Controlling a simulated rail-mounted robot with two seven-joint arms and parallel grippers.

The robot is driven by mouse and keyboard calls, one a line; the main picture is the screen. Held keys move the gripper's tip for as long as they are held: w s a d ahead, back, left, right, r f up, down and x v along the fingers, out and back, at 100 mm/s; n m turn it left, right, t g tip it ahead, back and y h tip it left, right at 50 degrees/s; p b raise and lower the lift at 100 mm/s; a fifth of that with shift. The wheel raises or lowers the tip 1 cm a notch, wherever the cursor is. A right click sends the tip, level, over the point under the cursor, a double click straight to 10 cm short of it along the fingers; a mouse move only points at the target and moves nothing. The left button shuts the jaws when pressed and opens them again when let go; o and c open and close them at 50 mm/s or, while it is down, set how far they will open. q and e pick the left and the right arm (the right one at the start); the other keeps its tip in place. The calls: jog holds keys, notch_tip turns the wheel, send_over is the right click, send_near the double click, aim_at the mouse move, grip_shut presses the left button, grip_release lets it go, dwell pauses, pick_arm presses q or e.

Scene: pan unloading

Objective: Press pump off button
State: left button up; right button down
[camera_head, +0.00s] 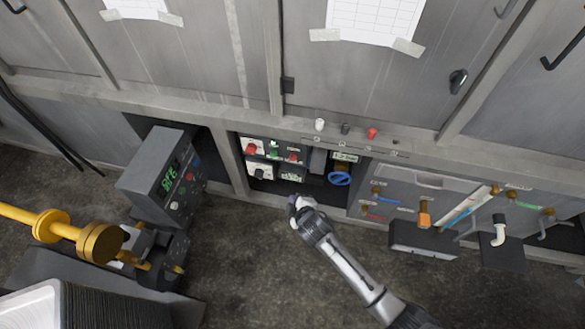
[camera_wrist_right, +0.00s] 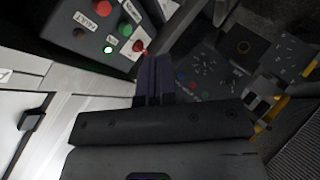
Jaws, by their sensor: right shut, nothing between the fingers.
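A grey control panel with red and green buttons (camera_head: 273,151) sits in a recess under the counter in the head view. In the wrist view, the panel (camera_wrist_right: 72,50) fills the top left, tilted. A red button (camera_wrist_right: 139,46) is at its lower right edge, with a green button (camera_wrist_right: 125,29) above it and a lit green one beside it. Which is pump off I cannot read. My right gripper (camera_wrist_right: 153,62) is shut and empty, its tips close to that red button; contact cannot be told. In the head view the right gripper (camera_head: 297,205) is in front of the recess.
A dark box with a green display (camera_head: 167,183) stands left of the recess. A blue valve wheel (camera_head: 340,179) is inside the recess on the right. Pipes with coloured valve handles (camera_head: 424,216) line the wall at right. Yellow rod-like equipment (camera_head: 75,233) extends from the left.

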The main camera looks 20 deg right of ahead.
aim_at(293, 158)
pick_arm(q)
notch_tip(293, 158, down, 3)
jog(key=shift+a+f+b, duration=0.15)
jog(key=shift+b, duration=0.9)
pick_arm(e)
jog(key=w+a+f+n+t+y, duration=0.1)
jog(key=w+f+n, duration=0.1)
jog(key=w, duration=0.4)
jog(key=shift+w+a+f+n+t, duration=0.2)
jog(key=shift+w+a+n+t, duration=0.1)
jog(key=shift+n, duration=0.4)
pick_arm(q)
jog(key=shift+a, duration=0.1)
pick_arm(e)
jog(key=shift+s, duration=0.1)
pick_arm(q)
notch_tip(293, 158, down, 4)
jog(key=b, duration=0.4)
jog(key=shift+f, duration=0.1)
pick_arm(e)
jog(key=w+d, duration=0.5)
jog(key=w, duration=0.2)
jog(key=shift+d, duration=0.1)
